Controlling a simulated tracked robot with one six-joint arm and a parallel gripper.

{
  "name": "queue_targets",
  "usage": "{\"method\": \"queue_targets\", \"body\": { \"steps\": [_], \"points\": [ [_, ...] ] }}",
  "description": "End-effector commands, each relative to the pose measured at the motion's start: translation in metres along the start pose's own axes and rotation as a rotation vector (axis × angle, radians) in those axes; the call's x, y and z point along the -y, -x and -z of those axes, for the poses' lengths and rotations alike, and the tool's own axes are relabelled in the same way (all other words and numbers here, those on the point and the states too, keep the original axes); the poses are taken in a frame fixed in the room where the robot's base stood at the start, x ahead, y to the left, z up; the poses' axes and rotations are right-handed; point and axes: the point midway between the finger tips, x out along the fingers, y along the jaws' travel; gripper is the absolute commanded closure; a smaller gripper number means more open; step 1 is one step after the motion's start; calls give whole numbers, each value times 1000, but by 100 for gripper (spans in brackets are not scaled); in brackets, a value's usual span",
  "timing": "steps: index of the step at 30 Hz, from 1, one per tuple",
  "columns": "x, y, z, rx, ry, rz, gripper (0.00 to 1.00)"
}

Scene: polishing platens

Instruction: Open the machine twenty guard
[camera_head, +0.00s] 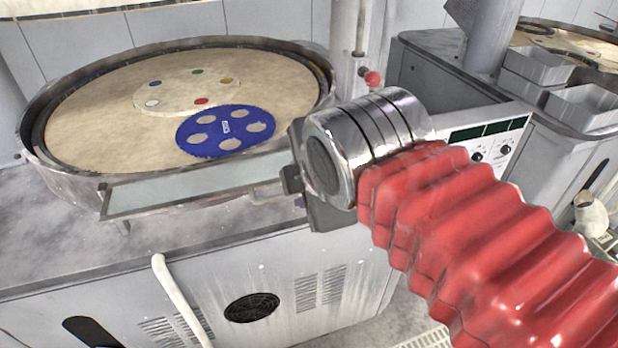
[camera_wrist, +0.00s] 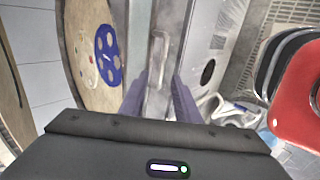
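The guard (camera_head: 190,187) is a pale see-through panel in a metal frame along the front rim of the round polishing machine (camera_head: 60,182). A short bar sits at its right end, beside my gripper (camera_head: 287,182). In the wrist view my gripper (camera_wrist: 160,98) shows two bluish fingers spread apart. A pale bar-like handle (camera_wrist: 160,50) lies ahead, in line with the gap between them. I cannot tell whether the fingertips reach around it. No machine number is readable. My wrist and red sleeve hide the machine's right front in the head view.
A blue toothed carrier disc (camera_head: 226,131) lies on the tan platen (camera_head: 100,110). A control panel (camera_head: 490,140) is behind my arm. A second machine with grey trays (camera_head: 585,107) stands at right. A red chair (camera_wrist: 298,95) shows right in the wrist view.

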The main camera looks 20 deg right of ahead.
Motion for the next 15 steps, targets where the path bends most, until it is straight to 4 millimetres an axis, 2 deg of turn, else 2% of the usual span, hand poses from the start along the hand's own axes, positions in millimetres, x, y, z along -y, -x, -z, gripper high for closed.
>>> {"method": "queue_targets", "body": {
  "steps": [3,7,15],
  "points": [
    [-1,22,1,-2,1,-4,71],
    [0,41,1,-2,0,-3,71],
    [0,58,0,-2,1,0,71]
  ]
}}
